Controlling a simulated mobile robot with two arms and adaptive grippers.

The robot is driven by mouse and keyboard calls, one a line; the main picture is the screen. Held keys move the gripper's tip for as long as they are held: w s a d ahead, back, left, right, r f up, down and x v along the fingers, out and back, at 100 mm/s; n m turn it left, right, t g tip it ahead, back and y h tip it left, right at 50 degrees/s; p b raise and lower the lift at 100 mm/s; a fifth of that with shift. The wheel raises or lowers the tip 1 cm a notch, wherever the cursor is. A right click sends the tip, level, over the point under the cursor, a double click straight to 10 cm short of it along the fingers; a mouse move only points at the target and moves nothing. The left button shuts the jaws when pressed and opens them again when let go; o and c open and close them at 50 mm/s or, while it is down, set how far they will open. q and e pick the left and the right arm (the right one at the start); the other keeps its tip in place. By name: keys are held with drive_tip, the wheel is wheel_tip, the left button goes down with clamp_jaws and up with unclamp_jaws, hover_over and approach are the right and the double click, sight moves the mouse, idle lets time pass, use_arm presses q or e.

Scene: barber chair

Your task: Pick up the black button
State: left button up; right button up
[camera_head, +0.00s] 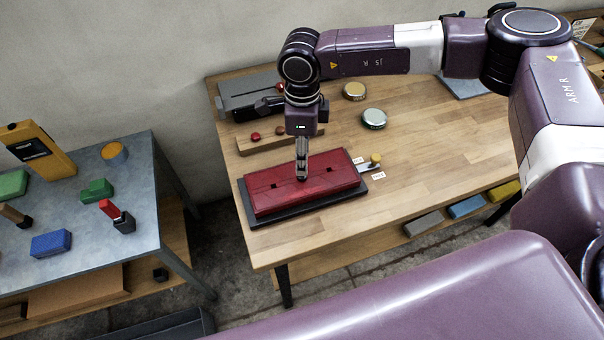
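A red pad (265,199) lies on a dark base (290,212) on the wooden table. Small dark spots show on its top, one left of my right gripper (302,178) and one to the right (330,169); they are too small to tell whether either is the black button. My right gripper points straight down at the middle of the red pad, its fingertips at or just above the surface. Its fingers look narrow from this side, so their opening and anything between them cannot be made out. My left gripper is not in view.
A wooden block (245,149) with red knobs stands behind the pad. A yellow-knobbed lever (375,160) sits at its right end. Two round tins (354,91) (375,118) stand farther back. The table's right front is clear. A grey side table (75,215) holds several objects.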

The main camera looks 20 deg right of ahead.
sight(302, 178)
wheel_tip(302, 178, down, 6)
drive_tip(key=p, duration=0.3)
drive_tip(key=shift+w, duration=0.1)
drive_tip(key=shift+f, duration=0.3)
drive_tip(key=shift+c, duration=0.4)
drive_tip(key=c, duration=0.8)
